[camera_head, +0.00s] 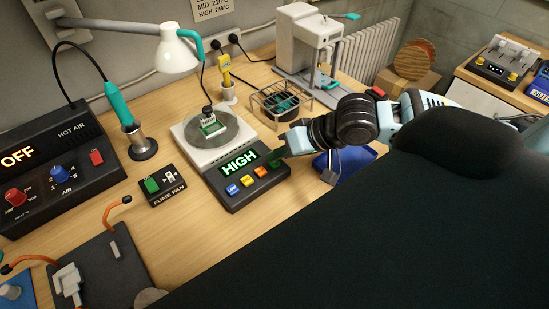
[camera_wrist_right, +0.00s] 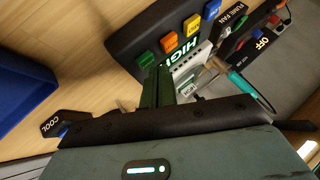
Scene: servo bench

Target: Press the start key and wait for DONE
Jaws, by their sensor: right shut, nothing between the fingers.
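The hot plate unit (camera_head: 216,157) has a dark front panel whose display (camera_head: 239,162) reads HIGH in green. Its key row shows a blue, a yellow and an orange key (camera_head: 261,171). In the right wrist view a green key (camera_wrist_right: 145,58) sits at the end of that row, beside the orange key (camera_wrist_right: 168,41). My right gripper (camera_head: 275,159) is shut and empty, its dark green fingertips at the green key's end of the panel. In the wrist view the fingertips (camera_wrist_right: 155,84) overlap the key's edge; I cannot tell whether they touch it. My left gripper is not in view.
A small green board (camera_head: 211,128) rests on the round plate. A wire basket (camera_head: 282,101) stands behind, and a blue tray (camera_head: 343,160) lies right of the panel under my arm. The fume fan switch box (camera_head: 166,186) and hot air station (camera_head: 60,165), reading OFF, stand left.

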